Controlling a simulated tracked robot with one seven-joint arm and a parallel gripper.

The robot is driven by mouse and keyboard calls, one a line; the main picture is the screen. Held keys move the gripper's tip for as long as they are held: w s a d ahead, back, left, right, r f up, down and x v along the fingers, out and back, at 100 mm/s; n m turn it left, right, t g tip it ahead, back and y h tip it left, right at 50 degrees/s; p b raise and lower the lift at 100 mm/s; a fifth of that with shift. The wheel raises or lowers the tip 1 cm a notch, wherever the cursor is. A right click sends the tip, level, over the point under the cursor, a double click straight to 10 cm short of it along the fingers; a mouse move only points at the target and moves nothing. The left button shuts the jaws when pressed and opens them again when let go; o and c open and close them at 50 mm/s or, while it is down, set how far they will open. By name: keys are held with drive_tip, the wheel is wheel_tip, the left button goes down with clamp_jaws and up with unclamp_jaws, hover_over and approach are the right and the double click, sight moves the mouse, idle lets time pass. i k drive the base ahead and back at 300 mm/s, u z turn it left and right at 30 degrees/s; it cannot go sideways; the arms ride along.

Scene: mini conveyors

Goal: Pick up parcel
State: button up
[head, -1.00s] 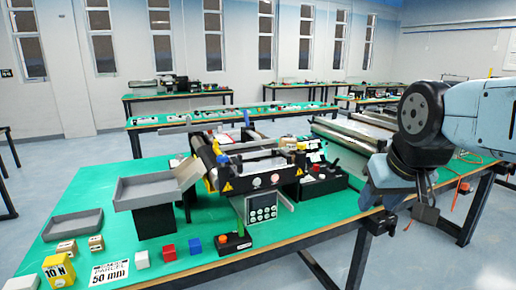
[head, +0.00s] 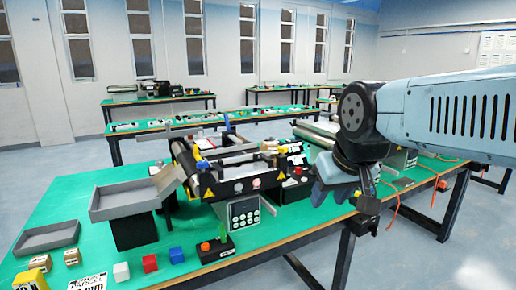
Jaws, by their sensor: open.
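A white card (head: 88,282) with the word PARCEL lies at the table's front left corner, cut by the picture's lower edge. I cannot tell which one is the parcel. My gripper (head: 366,200) hangs from the arm at the right, over the front edge side of the table. It is open and empty, far from these cubes and boxes.
A mini conveyor (head: 225,170) with a control panel (head: 244,211) stands mid-table. A raised grey tray (head: 135,195) and a low grey tray (head: 48,238) stand left. A button box (head: 215,249) is in front. A yellow block (head: 35,270) is at the lower left.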

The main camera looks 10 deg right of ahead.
sight(273, 147)
drive_tip(key=i, duration=0.9)
drive_tip(key=z, duration=0.05)
